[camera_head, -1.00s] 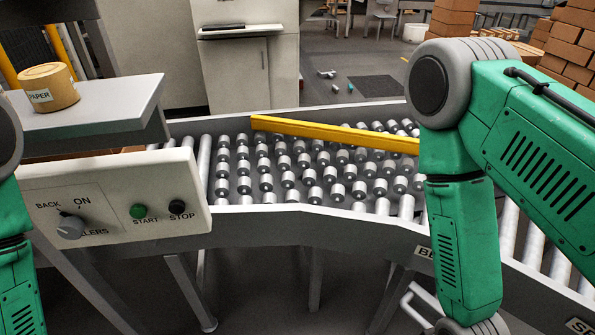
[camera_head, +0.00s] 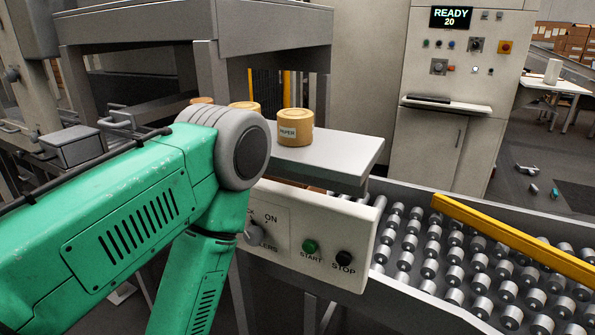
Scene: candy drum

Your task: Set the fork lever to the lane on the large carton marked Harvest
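A yellow bar (camera_head: 515,239) lies slantwise over the roller bed (camera_head: 435,262) at the right and runs out of the picture. I cannot tell whether it is the fork lever or a part moved by it. No carton with a readable Harvest mark shows. My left arm crosses the lower left, but its gripper is below the picture. My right arm and gripper are out of view.
A control panel (camera_head: 317,265) with a knob, a green START button (camera_head: 310,246) and a black STOP button (camera_head: 345,257) stands beside the rollers. A round tub (camera_head: 295,128) marked PAPER sits on a grey shelf (camera_head: 345,160). A cabinet screen (camera_head: 452,17) reads READY 20.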

